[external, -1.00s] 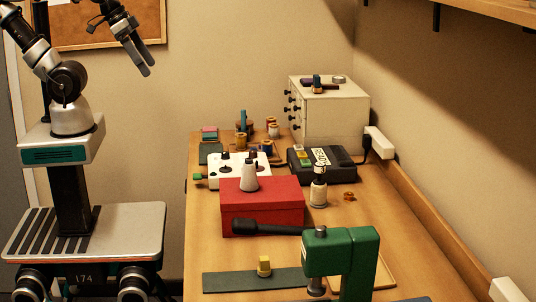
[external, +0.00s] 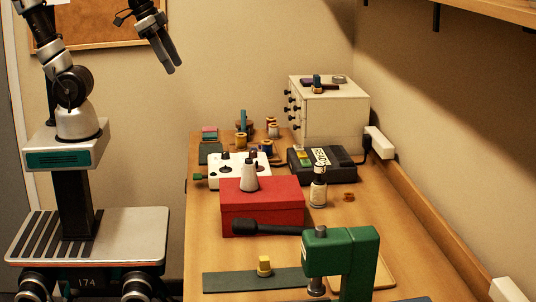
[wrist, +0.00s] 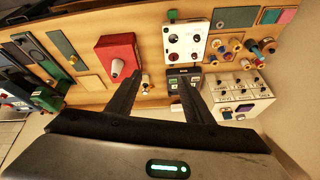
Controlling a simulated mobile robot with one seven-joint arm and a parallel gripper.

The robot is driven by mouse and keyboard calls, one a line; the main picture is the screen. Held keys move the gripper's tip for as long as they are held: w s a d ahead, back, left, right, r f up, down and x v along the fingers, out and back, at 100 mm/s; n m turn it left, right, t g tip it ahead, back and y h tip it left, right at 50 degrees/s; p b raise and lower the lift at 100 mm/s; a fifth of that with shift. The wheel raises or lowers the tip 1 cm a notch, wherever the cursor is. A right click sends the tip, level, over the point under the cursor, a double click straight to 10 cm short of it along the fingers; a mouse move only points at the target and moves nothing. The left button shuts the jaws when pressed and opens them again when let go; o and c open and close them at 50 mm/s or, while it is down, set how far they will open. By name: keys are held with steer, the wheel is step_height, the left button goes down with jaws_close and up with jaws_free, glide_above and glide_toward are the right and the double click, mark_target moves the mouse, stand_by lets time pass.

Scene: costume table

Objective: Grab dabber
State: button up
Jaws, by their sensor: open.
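A small pale bottle with a dark collar and light top (external: 318,188), which looks like the dabber, stands upright on the table right of the red box. In the wrist view it is a small pale shape (wrist: 146,82) near the left finger's tip. A grey-white cone (external: 249,178) stands on the red box (external: 262,205); the cone also shows in the wrist view (wrist: 117,68). My gripper (external: 173,70) is open and empty, high in the air left of the table and well apart from the bottle. Its two fingers (wrist: 160,78) are spread in the wrist view.
A green press (external: 345,262) with a black handle stands in front of the bottle. Behind it are a black device (external: 322,165), a white panel (external: 238,171) and a white drawer cabinet (external: 330,112). A small brown item (external: 348,197) lies right of the bottle. Spools crowd the far end.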

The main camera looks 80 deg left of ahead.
steer(key=w+d+f+m+g+h+b, duration=0.1)
steer(key=w+d+f+m+b, duration=0.15)
steer(key=w+d, duration=0.35)
steer(key=w+d+f+m+b, duration=0.1)
steer(key=w+d+f+m, duration=0.15)
steer(key=w+d, duration=0.3)
steer(key=m+g+h+b, duration=0.3)
steer(key=m+g+b, duration=0.15)
steer(key=m, duration=0.45)
glide_above(264, 257)
steer(key=a, duration=0.6)
step_height(264, 257, down, 17)
steer(key=shift+t, duration=0.35)
steer(key=x, duration=1.1)
steer(key=shift+s+d+f+b, duration=0.2)
steer(key=shift+s+d+b, duration=0.05)
steer(key=shift+s+b, duration=0.1)
steer(key=shift+x, duration=2.9)
steer(key=shift+a, duration=0.1)
steer(key=shift+c, duration=0.4)
steer(key=c, duration=1)
